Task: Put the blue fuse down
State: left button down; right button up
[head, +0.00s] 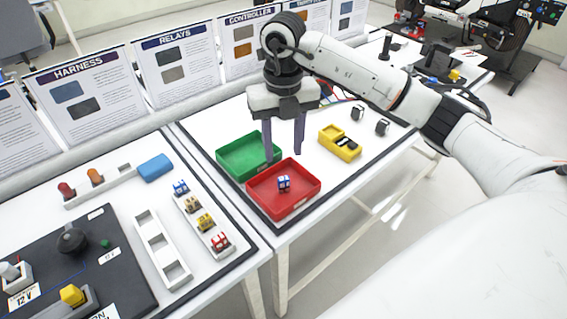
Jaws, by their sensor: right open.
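A small blue fuse (284,184) with white marks sits inside the red tray (312,192) on the right table. My right gripper (283,150) points down above the far part of the red tray, fingers spread apart with nothing between them. The fuse is just below and in front of the fingertips, apart from them as far as I can see. Another blue fuse (181,187) stands at the far end of a white fuse holder (184,204) on the left table. My left gripper is not in view.
A green tray (228,160) adjoins the red tray, partly behind a finger. A yellow device (340,143) stands to the right. The left table has an empty white holder (150,236), a blue block (155,168) and a black panel (115,265).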

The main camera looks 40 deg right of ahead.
jog(key=shift+r, duration=1.6)
